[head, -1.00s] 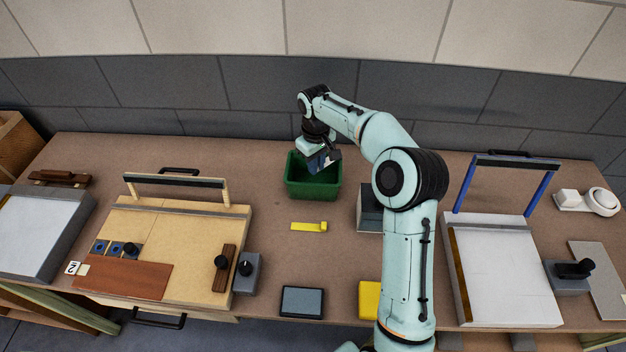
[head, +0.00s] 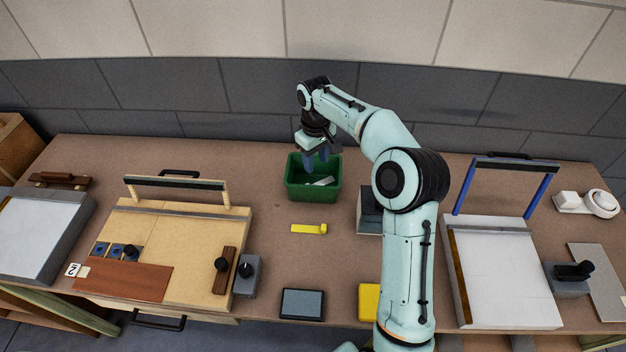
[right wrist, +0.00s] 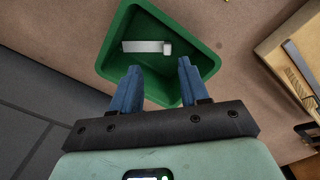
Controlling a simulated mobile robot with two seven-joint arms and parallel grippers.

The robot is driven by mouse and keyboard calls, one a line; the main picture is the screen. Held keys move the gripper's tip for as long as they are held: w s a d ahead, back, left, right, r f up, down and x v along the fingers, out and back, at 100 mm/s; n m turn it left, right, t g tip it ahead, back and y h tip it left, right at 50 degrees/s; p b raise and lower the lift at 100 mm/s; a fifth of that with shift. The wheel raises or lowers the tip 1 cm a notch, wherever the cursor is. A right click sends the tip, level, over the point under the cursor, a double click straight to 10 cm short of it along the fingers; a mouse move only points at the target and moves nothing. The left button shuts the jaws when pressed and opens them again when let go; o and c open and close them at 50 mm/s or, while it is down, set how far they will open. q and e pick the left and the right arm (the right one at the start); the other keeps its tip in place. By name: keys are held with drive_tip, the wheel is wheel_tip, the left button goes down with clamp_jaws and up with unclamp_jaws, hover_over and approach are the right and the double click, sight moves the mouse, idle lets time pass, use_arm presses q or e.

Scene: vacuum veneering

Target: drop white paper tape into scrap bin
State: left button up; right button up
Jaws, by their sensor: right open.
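The green scrap bin (head: 313,196) stands on the bench near the back wall. The white paper tape (head: 322,182) lies inside it. In the right wrist view the tape (right wrist: 146,47) lies on the floor of the bin (right wrist: 113,38), apart from the fingers. My right gripper (head: 317,160) is over the bin and points down. Its blue fingers (right wrist: 159,78) are spread apart with nothing between them. My left gripper is not in view.
A yellow tool (head: 309,229) lies in front of the bin, and a grey block (head: 368,212) stands to its right. A wooden frame press (head: 190,215) is at left and a white-bedded one (head: 503,270) at right.

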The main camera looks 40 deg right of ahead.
wheel_tip(320, 180, up, 10)
drive_tip(key=shift+r, duration=0.2)
drive_tip(key=shift+w+a, duration=0.1)
idle(0.4)
